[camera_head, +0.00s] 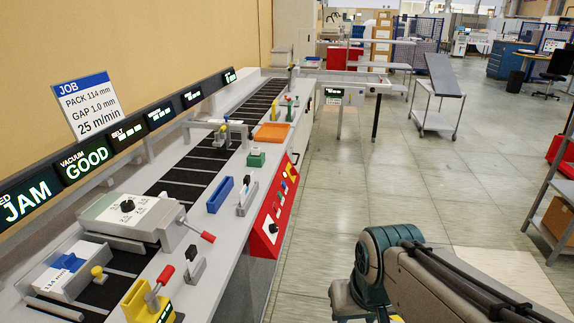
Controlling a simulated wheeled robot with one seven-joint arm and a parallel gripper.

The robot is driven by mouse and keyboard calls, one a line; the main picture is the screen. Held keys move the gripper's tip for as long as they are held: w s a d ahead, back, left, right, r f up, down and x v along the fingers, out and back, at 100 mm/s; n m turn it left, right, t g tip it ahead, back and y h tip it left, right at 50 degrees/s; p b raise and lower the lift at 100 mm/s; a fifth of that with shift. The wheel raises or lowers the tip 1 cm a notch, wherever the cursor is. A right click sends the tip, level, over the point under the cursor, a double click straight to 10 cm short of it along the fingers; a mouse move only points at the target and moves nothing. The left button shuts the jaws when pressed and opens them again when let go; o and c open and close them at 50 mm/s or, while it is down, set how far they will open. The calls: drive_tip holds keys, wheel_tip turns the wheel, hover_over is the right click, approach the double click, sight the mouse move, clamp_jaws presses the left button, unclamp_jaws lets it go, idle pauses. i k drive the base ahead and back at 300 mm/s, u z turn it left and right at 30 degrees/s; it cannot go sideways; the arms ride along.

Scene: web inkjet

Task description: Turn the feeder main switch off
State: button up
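A red control panel (262,246) is set on the front side of the long feeder machine (225,240). It carries a black round knob (272,228) at its near end and several small coloured controls farther along. No label is readable, so I cannot tell for certain which control is the feeder main switch, or its position. My arm (375,265) reaches in from the lower right and stands over the floor, apart from the panel. My gripper is not visible; the arm runs out at the bottom edge.
On the machine's top stand a red-handled lever (203,235), a blue block (220,194), a green block (256,159) and an orange tray (271,133). Displays along the back read "JAM" and "GOOD". The aisle floor (350,180) is clear; a shelf rack (560,200) stands at right.

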sight(293, 171)
drive_tip(key=z, duration=0.6)
drive_tip(key=i, duration=1.65)
drive_tip(key=u, duration=0.2)
drive_tip(key=i, duration=1)
drive_tip(key=u, duration=0.55)
